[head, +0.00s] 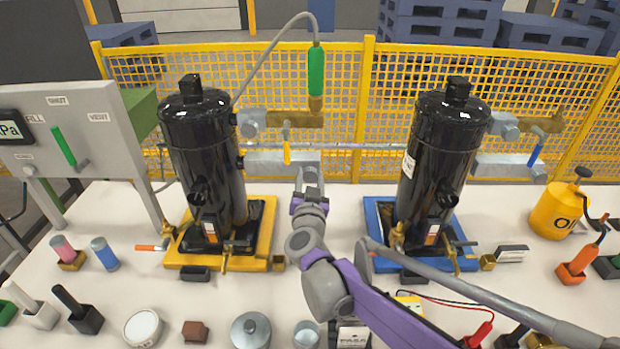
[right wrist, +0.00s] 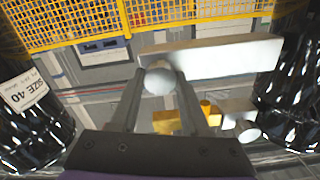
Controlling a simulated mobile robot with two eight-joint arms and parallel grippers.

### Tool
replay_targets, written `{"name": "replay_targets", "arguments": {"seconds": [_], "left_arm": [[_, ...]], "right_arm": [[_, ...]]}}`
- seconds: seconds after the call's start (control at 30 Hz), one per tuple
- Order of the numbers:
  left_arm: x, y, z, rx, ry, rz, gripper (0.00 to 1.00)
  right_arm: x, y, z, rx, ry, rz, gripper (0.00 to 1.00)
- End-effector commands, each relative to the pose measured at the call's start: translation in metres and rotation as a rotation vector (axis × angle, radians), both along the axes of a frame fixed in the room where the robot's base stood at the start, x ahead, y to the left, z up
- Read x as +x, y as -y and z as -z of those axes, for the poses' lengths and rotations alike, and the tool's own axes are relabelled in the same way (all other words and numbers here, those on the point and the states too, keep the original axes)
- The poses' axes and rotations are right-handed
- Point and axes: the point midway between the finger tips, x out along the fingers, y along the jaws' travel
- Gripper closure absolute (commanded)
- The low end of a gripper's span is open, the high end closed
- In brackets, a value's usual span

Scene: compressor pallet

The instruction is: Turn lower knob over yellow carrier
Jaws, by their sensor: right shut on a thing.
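The yellow carrier (head: 184,258) stands on the left of the white table with a black cylinder (head: 208,150) upright on it. My right gripper (head: 309,174) is at the right end of this lower block. In the right wrist view, its fingers are shut on a pale round knob (right wrist: 158,78) in front of the grey block (right wrist: 220,60). The fingers mostly hide this lower knob in the head view. My left gripper is not in view.
A blue carrier (head: 377,212) with a second black cylinder (head: 440,150) stands to the right. A yellow-handled valve (head: 286,152) sits close to my gripper's left. A yellow mesh fence (head: 365,110) runs behind. Loose tools and cans line the table's front.

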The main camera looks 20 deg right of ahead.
Motion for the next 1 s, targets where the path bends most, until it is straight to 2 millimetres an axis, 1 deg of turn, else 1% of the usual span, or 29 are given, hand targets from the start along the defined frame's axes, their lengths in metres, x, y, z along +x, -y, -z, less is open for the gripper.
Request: {"name": "replay_targets", "arguments": {"seconds": [0.27, 0.3, 0.43, 0.47, 0.77, 0.87, 1.0], "left_arm": [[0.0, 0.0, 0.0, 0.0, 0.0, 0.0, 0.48], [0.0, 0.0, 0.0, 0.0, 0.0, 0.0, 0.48], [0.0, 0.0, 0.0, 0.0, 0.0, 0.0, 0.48], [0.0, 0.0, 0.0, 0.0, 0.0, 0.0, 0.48], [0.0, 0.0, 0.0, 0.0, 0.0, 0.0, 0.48], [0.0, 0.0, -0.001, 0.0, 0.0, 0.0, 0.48], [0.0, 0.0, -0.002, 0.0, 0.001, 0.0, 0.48]], "right_arm": [[0.0, 0.0, 0.0, -0.001, 0.0, -0.001, 1.0], [0.0, 0.0, 0.0, -0.001, 0.0, -0.001, 0.49], [0.0, 0.0, 0.0, -0.001, 0.0, 0.0, 0.25], [0.0, 0.0, 0.0, -0.001, 0.0, 0.0, 0.24], [-0.002, -0.001, 0.0, 0.0, 0.0, -0.001, 0.24], [-0.011, -0.004, 0.0, 0.001, 0.0, -0.002, 0.24], [-0.035, -0.011, -0.001, 0.001, 0.001, -0.002, 0.24]]}}
